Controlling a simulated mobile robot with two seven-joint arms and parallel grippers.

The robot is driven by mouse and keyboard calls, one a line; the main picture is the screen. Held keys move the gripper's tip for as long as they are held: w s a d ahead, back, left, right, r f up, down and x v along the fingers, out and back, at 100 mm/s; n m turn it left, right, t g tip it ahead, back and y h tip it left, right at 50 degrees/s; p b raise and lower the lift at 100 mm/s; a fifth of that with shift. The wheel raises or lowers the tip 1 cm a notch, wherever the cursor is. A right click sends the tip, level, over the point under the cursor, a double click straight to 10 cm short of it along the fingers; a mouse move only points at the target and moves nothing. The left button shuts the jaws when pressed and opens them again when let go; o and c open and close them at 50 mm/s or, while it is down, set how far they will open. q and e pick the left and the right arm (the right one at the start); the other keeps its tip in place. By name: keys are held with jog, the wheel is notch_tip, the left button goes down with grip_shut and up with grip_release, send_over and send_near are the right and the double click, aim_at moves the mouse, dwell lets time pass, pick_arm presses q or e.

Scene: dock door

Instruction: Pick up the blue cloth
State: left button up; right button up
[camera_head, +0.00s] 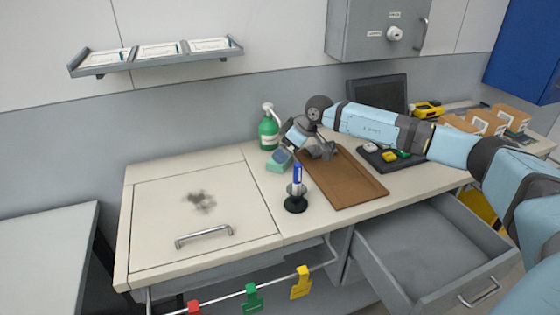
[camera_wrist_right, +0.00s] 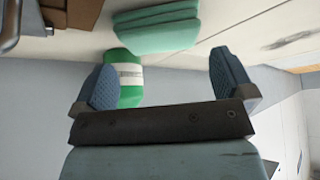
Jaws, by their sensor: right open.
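A folded stack of teal-green cloth (camera_head: 278,164) lies on the workbench beside the green spray bottle (camera_head: 268,132). It looks more green than blue; no clearly blue cloth is visible. In the right wrist view the cloth (camera_wrist_right: 157,27) shows its folded layers, above the gap between the fingers. My right gripper (camera_wrist_right: 165,80) is open and empty, with blue textured pads spread apart. In the head view the right gripper (camera_head: 290,147) is close by the cloth and partly overlaps it; contact cannot be told. My left gripper is not in view.
A brown board (camera_head: 345,180) lies right of the cloth. A blue pen stands upright in a black-based holder (camera_head: 295,203) in front. The bench's left panel (camera_head: 160,215) has a dark smudge and a handle. An open drawer (camera_head: 430,250) juts out at the front right.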

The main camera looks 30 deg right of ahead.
jog(key=x, duration=0.4)
jog(key=shift+s+f, duration=0.15)
jog(key=shift+f, duration=0.05)
jog(key=shift+r, duration=0.1)
jog(key=c, duration=0.7)
jog(key=shift+c, duration=0.2)
jog(key=s+d+r, duration=0.7)
jog(key=s+r, duration=0.1)
jog(key=s, duration=0.4)
jog(key=shift+d+b, duration=0.15)
jog(key=shift+b, duration=0.3)
jog(key=o, duration=0.4)
jog(key=shift+c, duration=1.2)
